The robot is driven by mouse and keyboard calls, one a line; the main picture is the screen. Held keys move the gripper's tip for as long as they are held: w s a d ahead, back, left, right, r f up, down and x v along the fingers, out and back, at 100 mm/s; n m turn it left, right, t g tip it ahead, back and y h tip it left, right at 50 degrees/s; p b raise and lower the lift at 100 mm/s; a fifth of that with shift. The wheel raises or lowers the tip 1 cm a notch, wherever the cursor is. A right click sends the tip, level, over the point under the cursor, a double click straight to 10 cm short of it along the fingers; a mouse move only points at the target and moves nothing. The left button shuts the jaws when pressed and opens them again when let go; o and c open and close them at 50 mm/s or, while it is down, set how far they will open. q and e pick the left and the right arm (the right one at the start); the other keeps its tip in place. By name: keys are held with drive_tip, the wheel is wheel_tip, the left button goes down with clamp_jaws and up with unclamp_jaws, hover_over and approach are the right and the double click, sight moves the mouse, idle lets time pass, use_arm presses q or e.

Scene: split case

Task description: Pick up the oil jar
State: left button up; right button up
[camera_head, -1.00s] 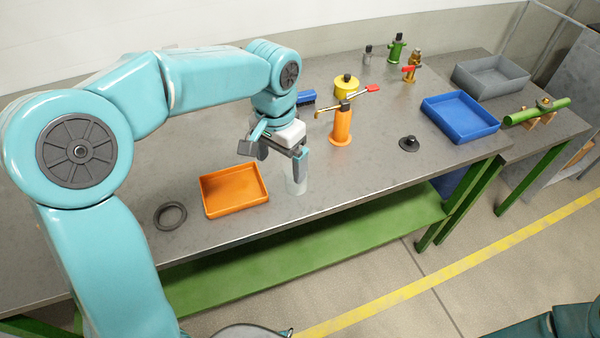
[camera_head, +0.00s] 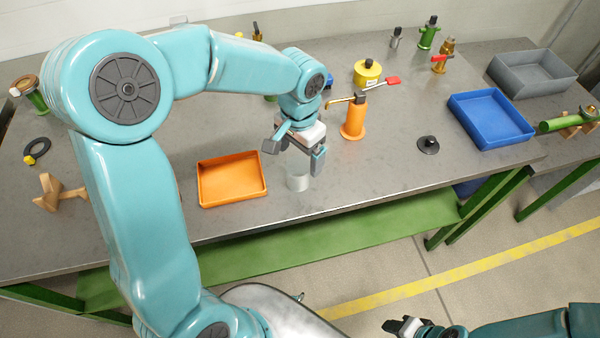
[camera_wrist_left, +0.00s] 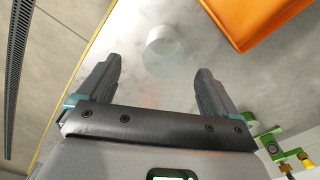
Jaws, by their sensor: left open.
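A small clear jar with a pale, whitish base (camera_head: 298,178), which I take to be the oil jar, stands upright near the bench's front edge, right of the orange tray. My left gripper (camera_head: 294,155) is open above it, its fingers to either side in the head view and partly hiding the jar's top. In the left wrist view the jar (camera_wrist_left: 164,46) lies beyond the open, empty fingertips (camera_wrist_left: 158,68), roughly between them. My right gripper (camera_head: 408,326) shows small at the bottom edge, far from the jar; its jaws are unclear.
The orange tray (camera_head: 203,187) is close to the jar's left. An orange bottle with a spout (camera_head: 353,121) and a yellow can (camera_head: 367,74) stand behind to the right. A black knobbed disc (camera_head: 428,144) and blue bin (camera_head: 478,101) are farther right. Bench in front of the jar is clear.

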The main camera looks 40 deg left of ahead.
sight(299, 171)
use_arm(q)
drive_tip(key=f, duration=0.7)
drive_tip(key=shift+a+f+p, duration=0.25)
drive_tip(key=shift+a+p, duration=0.1)
drive_tip(key=shift+p, duration=0.05)
drive_tip(key=shift+w+f, duration=0.2)
drive_tip(key=shift+f, duration=0.05)
drive_tip(key=shift+d+r, duration=0.1)
drive_tip(key=shift+s, duration=0.15)
drive_tip(key=c, duration=1.3)
